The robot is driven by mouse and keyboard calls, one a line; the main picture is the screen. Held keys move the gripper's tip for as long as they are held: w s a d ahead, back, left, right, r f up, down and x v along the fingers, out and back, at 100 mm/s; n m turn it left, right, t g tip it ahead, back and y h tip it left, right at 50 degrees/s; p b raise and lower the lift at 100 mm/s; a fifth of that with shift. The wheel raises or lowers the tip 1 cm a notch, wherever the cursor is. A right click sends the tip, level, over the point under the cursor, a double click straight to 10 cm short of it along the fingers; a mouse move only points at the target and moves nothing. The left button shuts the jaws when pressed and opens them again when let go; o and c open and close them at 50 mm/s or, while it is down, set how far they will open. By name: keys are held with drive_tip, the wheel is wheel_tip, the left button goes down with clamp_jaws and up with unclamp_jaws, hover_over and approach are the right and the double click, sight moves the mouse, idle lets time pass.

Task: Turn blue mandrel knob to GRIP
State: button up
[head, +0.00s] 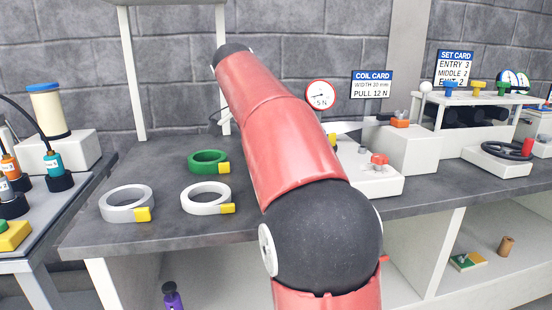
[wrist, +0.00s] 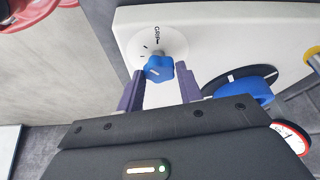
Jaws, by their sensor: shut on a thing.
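The blue mandrel knob (wrist: 158,68) is lobed and sits on a round white dial (wrist: 170,43) on a white panel. The dial carries the word GRIP above the knob and a few short black marks to its upper left. I cannot make out a pointer on the knob, so its setting is unclear. My gripper (wrist: 159,70) has purple fingers on either side of the knob and is shut on it. In the head view the knob and gripper are hidden; my red arm reaches across the bench.
On the bench (head: 160,235) lie a green coil (head: 208,161) and two pale coils, all with yellow tabs.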

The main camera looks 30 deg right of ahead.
drive_tip(key=shift+w+m+g, duration=0.1)
drive_tip(key=shift+m+g, duration=0.3)
drive_tip(key=shift+m, duration=0.6)
drive_tip(key=o, duration=1)
drive_tip(key=shift+r, duration=0.1)
